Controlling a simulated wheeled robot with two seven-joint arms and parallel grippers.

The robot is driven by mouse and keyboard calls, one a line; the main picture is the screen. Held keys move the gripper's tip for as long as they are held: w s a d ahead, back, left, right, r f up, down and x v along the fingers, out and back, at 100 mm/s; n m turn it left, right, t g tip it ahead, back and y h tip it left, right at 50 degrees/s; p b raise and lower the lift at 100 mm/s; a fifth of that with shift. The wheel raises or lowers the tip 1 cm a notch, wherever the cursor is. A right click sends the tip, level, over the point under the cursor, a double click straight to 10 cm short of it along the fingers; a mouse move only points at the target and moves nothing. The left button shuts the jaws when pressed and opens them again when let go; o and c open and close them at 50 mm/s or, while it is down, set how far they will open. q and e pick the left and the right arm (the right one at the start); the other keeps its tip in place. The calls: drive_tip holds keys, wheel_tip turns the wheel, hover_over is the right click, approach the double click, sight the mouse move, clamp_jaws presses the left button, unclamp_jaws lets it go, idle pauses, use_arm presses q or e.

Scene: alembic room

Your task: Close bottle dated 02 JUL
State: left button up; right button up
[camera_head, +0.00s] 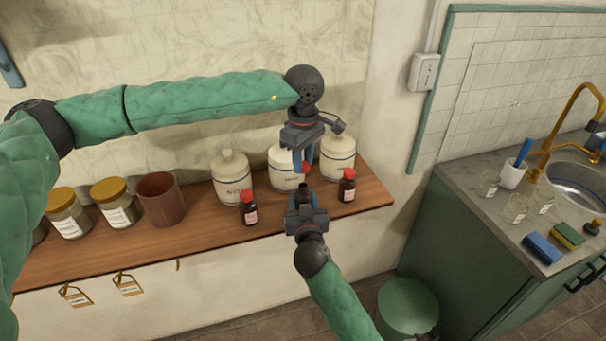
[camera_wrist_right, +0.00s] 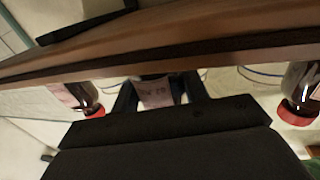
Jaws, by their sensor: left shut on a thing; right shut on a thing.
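My right gripper (camera_head: 306,212) is shut on a dark brown bottle (camera_head: 304,190), whose uncapped neck shows above the fingers. In the right wrist view its pale label (camera_wrist_right: 162,92) shows between the fingers; the writing is upside down and too small to read surely. My left gripper (camera_head: 303,162) points down just above this bottle, shut on a red cap (camera_head: 307,169), mostly hidden by the fingers. The cap looks apart from the neck.
Capped brown bottles stand on the wooden shelf to the left (camera_head: 248,210) and right (camera_head: 347,187). White jars (camera_head: 232,178) stand behind. A brown cup (camera_head: 161,200) and gold-lidded jars (camera_head: 112,205) are further left. A sink counter (camera_head: 470,200) is at right.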

sight(302, 184)
use_arm(q)
drive_tip(key=shift+f, duration=1.65)
drive_tip(key=shift+f, duration=0.1)
drive_tip(key=shift+f, duration=0.8)
drive_tip(key=shift+f, duration=0.55)
drive_tip(key=m, duration=1.4)
drive_tip(key=shift+a, duration=0.1)
drive_tip(key=m, duration=0.8)
drive_tip(key=shift+w+m, duration=0.1)
drive_tip(key=shift+m, duration=0.3)
